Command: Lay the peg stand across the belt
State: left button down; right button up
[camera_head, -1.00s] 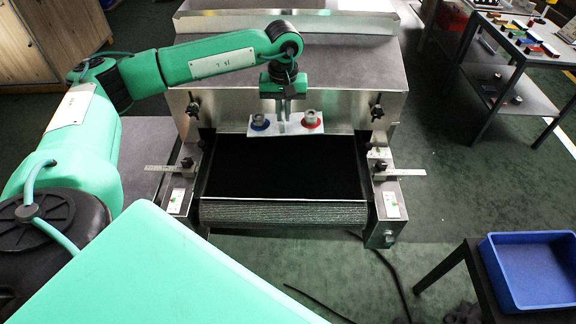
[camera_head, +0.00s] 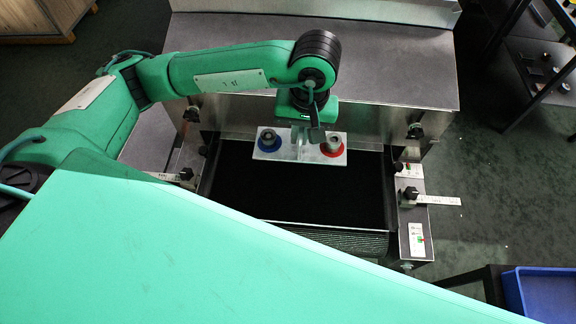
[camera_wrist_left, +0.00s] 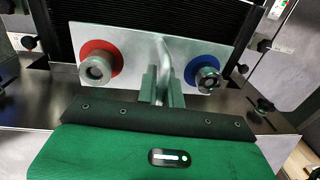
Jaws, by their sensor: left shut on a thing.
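The peg stand (camera_head: 299,152) is a pale plate with a grey peg on a blue disc at its left and a grey peg on a red disc at its right in the head view. My left gripper (camera_head: 307,128) is shut on its middle handle. The wrist view shows the fingers (camera_wrist_left: 162,88) at the bent handle of the stand (camera_wrist_left: 140,58). The stand is crosswise over the far part of the black belt (camera_head: 300,190). I cannot tell whether it touches the belt. My right gripper is not in view.
The metal dryer housing (camera_head: 385,70) stands just behind the stand. Side rails with black knobs (camera_head: 410,193) and a ruler (camera_head: 436,200) flank the belt. A blue bin (camera_head: 540,293) is at the lower right. The belt in front of the stand is bare.

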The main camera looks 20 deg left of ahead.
pick_arm(q)
jog(key=shift+s+f, duration=0.1)
notch_tip(320, 180, down, 15)
jog(key=p, duration=0.4)
jog(key=shift+s+d+f, duration=0.1)
notch_tip(320, 180, down, 3)
jog(key=shift+f+p, duration=0.1)
jog(key=shift+p, duration=0.35)
jog(key=shift+f, duration=0.5)
jog(key=c, duration=2)
grip_release()
jog(key=o, duration=0.5)
jog(key=shift+c, duration=0.2)
